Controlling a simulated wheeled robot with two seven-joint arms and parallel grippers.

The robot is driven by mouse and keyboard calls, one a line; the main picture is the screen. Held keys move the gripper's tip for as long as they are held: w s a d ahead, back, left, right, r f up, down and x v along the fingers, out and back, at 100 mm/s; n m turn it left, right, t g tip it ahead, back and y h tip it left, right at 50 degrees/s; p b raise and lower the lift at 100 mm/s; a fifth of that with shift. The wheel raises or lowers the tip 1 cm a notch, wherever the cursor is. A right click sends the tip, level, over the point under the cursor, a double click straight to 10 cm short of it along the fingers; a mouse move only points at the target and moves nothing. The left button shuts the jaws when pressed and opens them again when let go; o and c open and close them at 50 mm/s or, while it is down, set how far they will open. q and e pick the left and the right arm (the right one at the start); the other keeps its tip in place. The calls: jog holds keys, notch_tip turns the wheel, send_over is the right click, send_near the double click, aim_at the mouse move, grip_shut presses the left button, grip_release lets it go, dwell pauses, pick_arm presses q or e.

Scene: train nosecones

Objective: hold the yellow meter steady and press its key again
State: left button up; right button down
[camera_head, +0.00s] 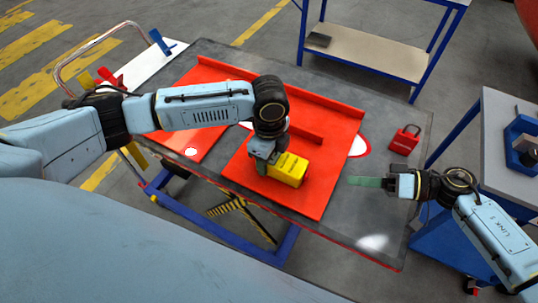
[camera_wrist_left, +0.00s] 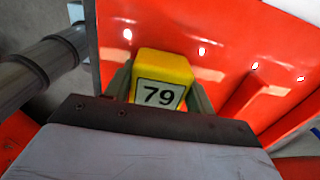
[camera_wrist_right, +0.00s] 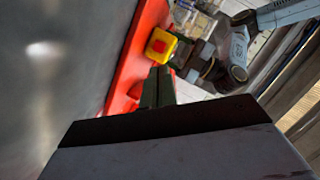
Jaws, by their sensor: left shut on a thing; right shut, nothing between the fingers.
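The yellow meter (camera_head: 289,171) is on the red panel (camera_head: 325,187) near its front edge. My left gripper (camera_head: 270,163) is shut on it from above. In the left wrist view the meter (camera_wrist_left: 163,66) sits between the two fingers of my left gripper (camera_wrist_left: 160,88), with a white "79" label facing the camera. In the right wrist view the meter (camera_wrist_right: 160,46) shows a red square, seemingly its key (camera_wrist_right: 159,46). My right gripper (camera_head: 351,181) is shut and empty, to the right of the meter and apart from it. Its closed fingers (camera_wrist_right: 157,72) point toward the meter.
The panel lies on a dark table (camera_head: 345,237). A red padlock (camera_head: 405,139) is on the table at the right. A red raised bar (camera_head: 305,134) lies behind the meter. A grey bench (camera_head: 503,125) stands at the far right. The table between my right gripper and the padlock is clear.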

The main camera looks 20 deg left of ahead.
aim_at(319, 192)
pick_arm(q)
jog(key=shift+s+f, duration=0.1)
jog(key=shift+f, duration=0.05)
pick_arm(e)
jog(key=shift+a, duration=0.1)
